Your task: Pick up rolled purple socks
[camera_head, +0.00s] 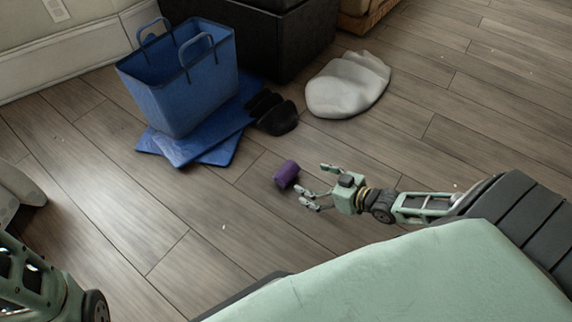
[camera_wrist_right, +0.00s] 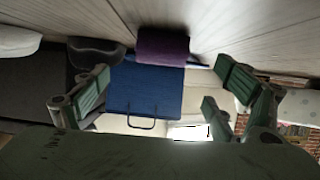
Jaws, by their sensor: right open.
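The rolled purple socks (camera_head: 286,174) lie on the wooden floor near the middle of the head view. They also show at the top centre of the right wrist view (camera_wrist_right: 163,47), in front of the blue bag. My right gripper (camera_head: 314,186) is open and empty, just to the right of the socks, with its fingers pointing towards them. In the right wrist view its two fingers (camera_wrist_right: 158,90) are spread wide, and the socks lie beyond the fingertips. My left arm shows at the lower left of the head view, but its gripper is out of view.
A blue bag (camera_head: 180,85) stands on flat blue pieces (camera_head: 195,150) at upper left. Dark shoes or slippers (camera_head: 277,118) and a pale cushion-like thing (camera_head: 347,85) lie behind the socks. A black box-like seat (camera_head: 290,40) stands at the back. Floor around the socks is clear.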

